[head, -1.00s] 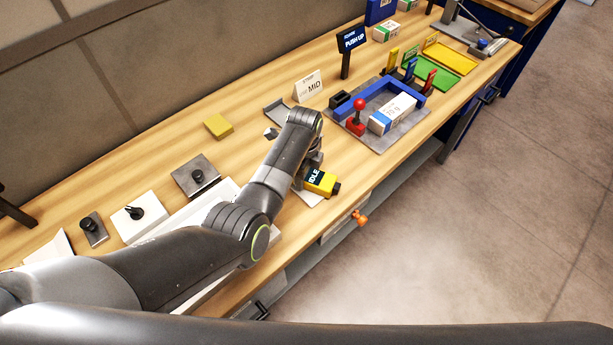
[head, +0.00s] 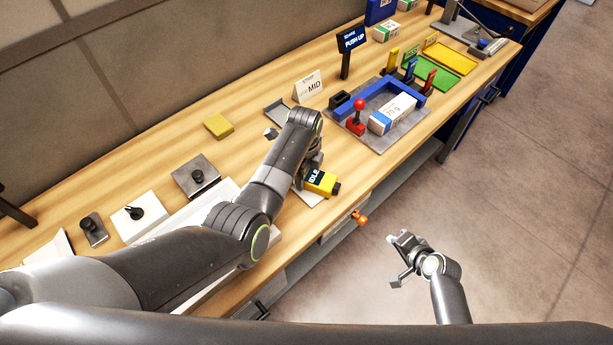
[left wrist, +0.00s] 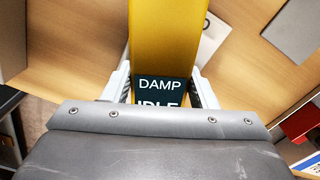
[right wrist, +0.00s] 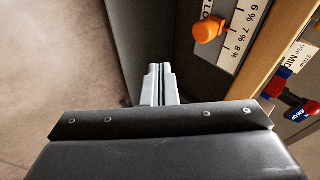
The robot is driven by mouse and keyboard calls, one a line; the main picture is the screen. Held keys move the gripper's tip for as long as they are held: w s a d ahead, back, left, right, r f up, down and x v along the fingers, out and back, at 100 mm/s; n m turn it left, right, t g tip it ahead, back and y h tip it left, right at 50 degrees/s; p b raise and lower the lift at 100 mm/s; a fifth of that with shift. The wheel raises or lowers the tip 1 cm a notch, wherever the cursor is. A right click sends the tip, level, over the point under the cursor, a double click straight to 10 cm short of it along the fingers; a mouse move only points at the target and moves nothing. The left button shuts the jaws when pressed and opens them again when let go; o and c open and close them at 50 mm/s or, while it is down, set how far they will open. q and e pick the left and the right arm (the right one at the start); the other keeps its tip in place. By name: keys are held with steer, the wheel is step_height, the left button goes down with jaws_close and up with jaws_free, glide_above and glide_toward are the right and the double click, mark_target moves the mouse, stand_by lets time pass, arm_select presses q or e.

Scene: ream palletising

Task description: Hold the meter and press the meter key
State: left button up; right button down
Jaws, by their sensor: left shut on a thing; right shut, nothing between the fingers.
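The meter (head: 323,182) is a yellow handheld body with a dark screen that reads IDLE, above the bench's front edge. My left gripper (head: 308,172) is shut on it. In the left wrist view the yellow meter (left wrist: 165,40) sits between both fingers, and its screen (left wrist: 160,88) reads DAMP and IDLE, partly cut off by the gripper body. My right gripper (head: 394,241) is in front of the bench, over the floor, apart from the meter to its lower right. Its fingers (right wrist: 160,85) are shut and empty in the right wrist view. I cannot make out the meter key.
An orange knob (head: 360,217) sticks out from the bench front between the right gripper and the meter; a percent scale (right wrist: 240,35) is beside it. A blue-framed fixture (head: 385,95) with a red-ball lever and a white ream stands right of the meter. A MID card (head: 308,87) stands behind.

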mark_target(347, 201)
steer(key=w+a+r+t+y, duration=0.1)
steer(key=w+a+r, duration=0.1)
steer(key=r, duration=0.3)
steer(key=w+a+r+t+y, duration=0.1)
steer(key=w+a+r, duration=0.1)
steer(key=r, duration=0.4)
steer(key=shift+m+y, duration=0.3)
steer(key=shift+m, duration=0.1)
steer(key=shift+w+a, duration=0.65)
steer(key=shift+a, duration=0.7)
steer(key=shift+w+a, duration=0.6)
steer(key=shift+a, duration=0.75)
steer(key=shift+w+a, duration=0.65)
steer(key=shift+a, duration=0.7)
steer(key=shift+a, duration=0.15)
steer(key=shift+w+a+f, duration=0.1)
steer(key=shift+w+a, duration=0.05)
steer(key=shift+a, duration=0.1)
steer(key=shift+w+a, duration=0.25)
steer(key=shift+a, duration=0.25)
steer(key=shift+d, duration=0.1)
steer(key=shift+s+d, duration=0.4)
steer(key=shift+d, duration=0.4)
